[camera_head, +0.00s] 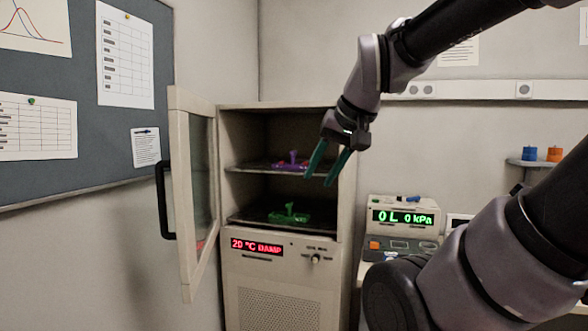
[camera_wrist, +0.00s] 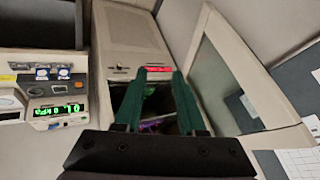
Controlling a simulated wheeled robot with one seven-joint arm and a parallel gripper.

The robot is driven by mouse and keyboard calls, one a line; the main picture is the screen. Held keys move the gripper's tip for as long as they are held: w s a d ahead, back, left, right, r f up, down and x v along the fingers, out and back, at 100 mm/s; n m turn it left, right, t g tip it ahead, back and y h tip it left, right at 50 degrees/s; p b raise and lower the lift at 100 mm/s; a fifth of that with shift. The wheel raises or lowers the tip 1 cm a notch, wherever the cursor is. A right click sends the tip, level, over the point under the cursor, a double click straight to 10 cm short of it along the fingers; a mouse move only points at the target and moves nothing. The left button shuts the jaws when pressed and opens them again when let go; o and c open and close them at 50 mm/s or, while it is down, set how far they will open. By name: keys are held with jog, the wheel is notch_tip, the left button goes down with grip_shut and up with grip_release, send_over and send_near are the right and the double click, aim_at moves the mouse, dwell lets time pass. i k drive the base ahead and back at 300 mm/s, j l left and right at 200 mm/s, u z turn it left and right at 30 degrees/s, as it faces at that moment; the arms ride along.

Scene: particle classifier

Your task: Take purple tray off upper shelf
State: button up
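The purple tray (camera_head: 291,161) sits on the upper shelf (camera_head: 245,168) of an open cabinet. A green tray (camera_head: 288,217) sits on the lower shelf. My gripper (camera_head: 325,177) is in front of the cabinet's right side, with its green fingers apart and nothing seen between them. It looks apart from the purple tray, which is to its left in the head view. In the wrist view the fingers of my gripper (camera_wrist: 158,72) point toward the cabinet opening. A bit of the purple tray (camera_wrist: 155,127) and some green show between them; the rest is hidden.
The cabinet door (camera_head: 197,190) stands open to the left, with a black handle (camera_head: 165,200). The cabinet's right wall (camera_head: 346,180) is close to my gripper. A kPa meter (camera_head: 404,217) stands to the right of the cabinet.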

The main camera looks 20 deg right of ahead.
aim_at(292, 165)
jog(key=i+l+u, duration=0.2)
jog(key=i+l, duration=0.15)
jog(key=l, duration=0.3)
jog(key=i+l+u, duration=0.15)
jog(key=l, duration=0.2)
jog(key=i+l+u, duration=0.1)
jog(key=l, duration=0.3)
jog(key=i+l+u, duration=0.1)
jog(key=l, duration=0.25)
jog(key=i+l+u, duration=0.1)
jog(key=i+l, duration=0.15)
jog(key=l, duration=0.15)
